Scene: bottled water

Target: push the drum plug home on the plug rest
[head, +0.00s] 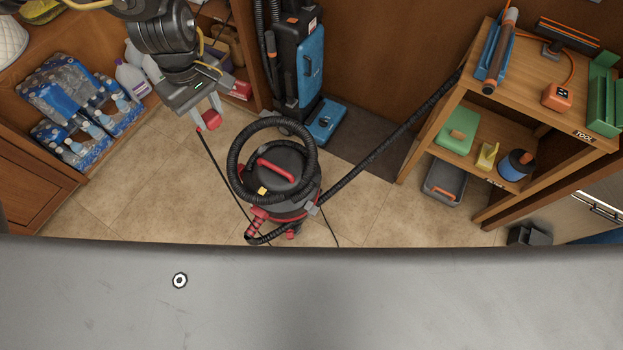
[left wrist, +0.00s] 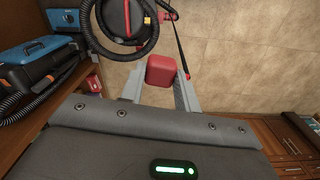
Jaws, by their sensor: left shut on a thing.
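The red drum plug (head: 211,121) is held between the fingers of my left gripper (head: 205,116), above the tiled floor. In the left wrist view the plug (left wrist: 161,70) shows as a red block between the two grey fingers (left wrist: 160,80), which are shut on it. A thin dark cable runs from the plug down toward the black and red drum vacuum (head: 292,208), which stands on the floor to the right. I cannot pick out the plug rest for certain in either view. My right gripper is not in view.
Shrink-wrapped water bottles (head: 60,92) and white jugs (head: 132,80) stand at the left. A blue and black machine (head: 312,60) stands behind the vacuum. A wooden tool shelf (head: 505,90) is at the right, with a hose running toward it. Floor left of the vacuum is clear.

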